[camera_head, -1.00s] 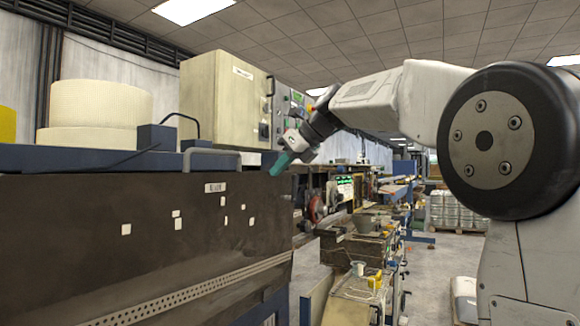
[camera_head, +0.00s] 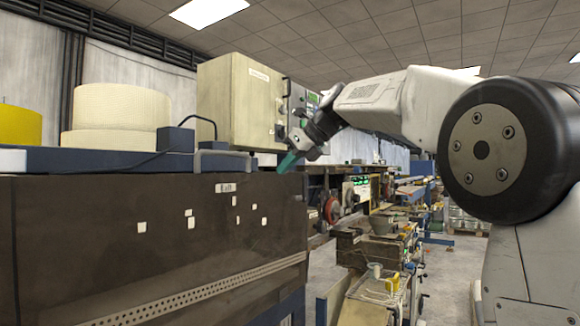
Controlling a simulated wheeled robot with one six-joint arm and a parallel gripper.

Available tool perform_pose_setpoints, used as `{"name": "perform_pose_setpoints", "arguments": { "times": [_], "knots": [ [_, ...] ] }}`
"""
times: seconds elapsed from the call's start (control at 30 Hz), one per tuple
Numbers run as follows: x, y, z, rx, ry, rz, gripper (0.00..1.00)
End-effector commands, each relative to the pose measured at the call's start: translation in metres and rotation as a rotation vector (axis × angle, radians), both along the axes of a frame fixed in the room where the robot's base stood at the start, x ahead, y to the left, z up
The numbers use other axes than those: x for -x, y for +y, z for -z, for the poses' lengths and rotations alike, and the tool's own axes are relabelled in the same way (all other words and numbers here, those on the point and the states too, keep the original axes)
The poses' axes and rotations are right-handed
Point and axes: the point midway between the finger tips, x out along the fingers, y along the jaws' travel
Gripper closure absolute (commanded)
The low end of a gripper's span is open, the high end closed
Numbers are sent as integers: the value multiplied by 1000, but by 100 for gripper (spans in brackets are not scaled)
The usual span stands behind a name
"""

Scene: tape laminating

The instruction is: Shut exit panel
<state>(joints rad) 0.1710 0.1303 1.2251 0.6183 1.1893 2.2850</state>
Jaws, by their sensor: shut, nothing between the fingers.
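The exit panel (camera_head: 120,265) is a large dark brown panel filling the lower left of the head view. It has a small label (camera_head: 226,188), which seems to read "Exit", several small white patches and a perforated strip along its lower part. A grey bar handle (camera_head: 222,153) sits at its top edge. The panel stands roughly upright; I cannot tell whether it is fully shut. My gripper (camera_head: 287,163), with teal fingers, is shut and empty near the panel's top right corner. I cannot tell whether the fingertips touch it.
A blue ledge (camera_head: 95,160) runs behind the panel's top, carrying cream rolls (camera_head: 120,112) and a yellow roll (camera_head: 20,125). A beige cabinet (camera_head: 240,100) stands behind my gripper. Cluttered benches (camera_head: 380,262) lie to the right, with open floor (camera_head: 450,270) beyond.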

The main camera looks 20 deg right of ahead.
Motion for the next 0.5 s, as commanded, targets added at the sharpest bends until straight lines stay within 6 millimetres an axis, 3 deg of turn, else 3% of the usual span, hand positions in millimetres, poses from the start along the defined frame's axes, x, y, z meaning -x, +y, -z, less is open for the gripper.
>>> {"name": "perform_pose_setpoints", "arguments": {
  "times": [0.27,0.5],
  "knots": [
    [21,-14,0,-2,1,-9,100],
    [53,-44,-39,0,-3,-3,100]
  ]
}}
